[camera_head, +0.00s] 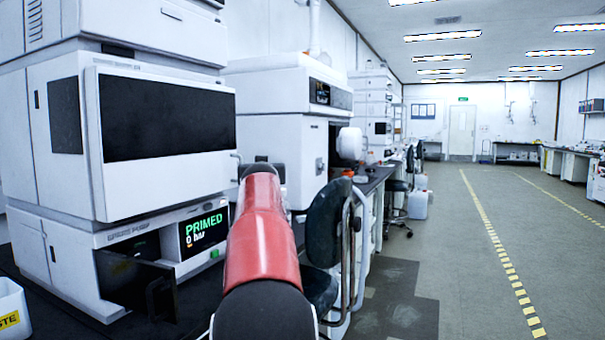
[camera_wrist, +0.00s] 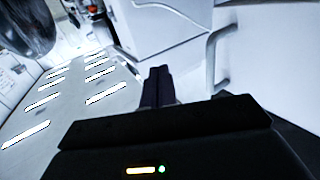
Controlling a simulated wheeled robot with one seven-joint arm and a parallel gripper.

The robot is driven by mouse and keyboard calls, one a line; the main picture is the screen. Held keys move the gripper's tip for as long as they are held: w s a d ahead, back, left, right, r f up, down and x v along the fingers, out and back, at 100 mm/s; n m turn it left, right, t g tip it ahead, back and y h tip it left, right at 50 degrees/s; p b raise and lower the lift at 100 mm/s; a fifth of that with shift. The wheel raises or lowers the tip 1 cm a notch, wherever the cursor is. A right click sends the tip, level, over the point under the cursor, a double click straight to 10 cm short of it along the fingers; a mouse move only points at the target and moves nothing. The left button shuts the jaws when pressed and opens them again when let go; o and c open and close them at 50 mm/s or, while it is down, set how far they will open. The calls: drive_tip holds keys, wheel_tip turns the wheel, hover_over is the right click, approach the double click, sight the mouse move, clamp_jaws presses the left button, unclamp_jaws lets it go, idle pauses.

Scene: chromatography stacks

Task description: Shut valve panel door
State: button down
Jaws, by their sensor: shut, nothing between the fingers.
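The valve panel door (camera_head: 128,283) is a dark panel low on the front of the white pump module (camera_head: 75,265). It stands swung outward, with a dark opening behind it and a small handle near its right end. My gripper is hidden in the head view behind my red arm. In the wrist view my gripper (camera_wrist: 158,72) shows with its two dark fingers together and empty. The fingers point toward a white cabinet, with no visible contact. I cannot make out the door in the wrist view.
A display (camera_head: 203,231) reading "PRIMED 0 bar" sits right of the opening. A white waste container (camera_head: 12,310) stands at the lower left. A dark chair (camera_head: 325,225) stands right of my arm. A curved handle (camera_wrist: 218,55) shows in the wrist view. The right floor is open.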

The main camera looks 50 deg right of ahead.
drive_tip(key=s+d+b, duration=0.2)
drive_tip(key=s+d, duration=0.2)
drive_tip(key=s, duration=0.5)
drive_tip(key=shift+s, duration=0.4)
drive_tip(key=shift+d+r, duration=0.1)
